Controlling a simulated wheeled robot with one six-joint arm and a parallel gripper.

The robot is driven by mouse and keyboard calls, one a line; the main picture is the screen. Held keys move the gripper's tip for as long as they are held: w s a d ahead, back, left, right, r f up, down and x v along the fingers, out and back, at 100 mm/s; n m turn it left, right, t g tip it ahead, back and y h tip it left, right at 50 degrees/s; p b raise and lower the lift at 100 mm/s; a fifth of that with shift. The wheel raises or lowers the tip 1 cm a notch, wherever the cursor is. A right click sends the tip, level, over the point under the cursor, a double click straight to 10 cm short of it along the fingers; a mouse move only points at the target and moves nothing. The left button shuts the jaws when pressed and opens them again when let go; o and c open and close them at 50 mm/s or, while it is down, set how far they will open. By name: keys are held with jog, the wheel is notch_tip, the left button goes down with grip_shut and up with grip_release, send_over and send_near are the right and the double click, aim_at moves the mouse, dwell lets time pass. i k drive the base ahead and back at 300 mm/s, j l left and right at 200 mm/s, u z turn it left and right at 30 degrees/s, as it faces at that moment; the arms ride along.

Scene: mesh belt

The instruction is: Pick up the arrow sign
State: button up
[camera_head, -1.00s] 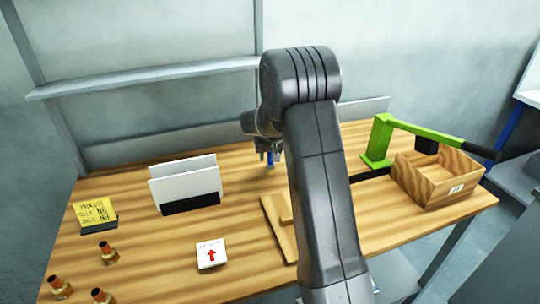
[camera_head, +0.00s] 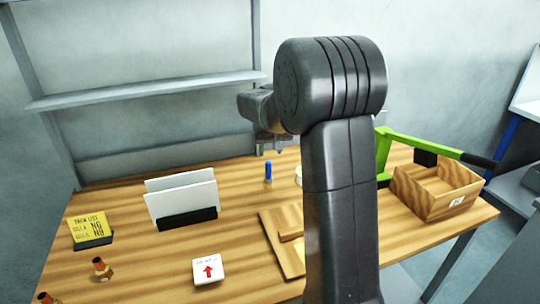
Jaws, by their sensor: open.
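The arrow sign (camera_head: 209,270) is a small white square with a red arrow and a line of small print. It lies on the wooden table near the front, left of a wooden board. My gripper (camera_head: 279,149) is small in the picture, beyond my arm, above the back of the table. It is open and well apart from the sign. My arm partly hides it, so its fingers show poorly.
Around the sign are a white panel holder (camera_head: 182,201), a yellow note stand (camera_head: 90,230), an orange-brown fitting (camera_head: 102,268), a wooden board (camera_head: 273,235) and a blue upright piece (camera_head: 268,172). A wooden box (camera_head: 437,187) and green lever press (camera_head: 384,150) stand right.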

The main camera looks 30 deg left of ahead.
aim_at(208, 269)
jog(key=u, duration=2.3)
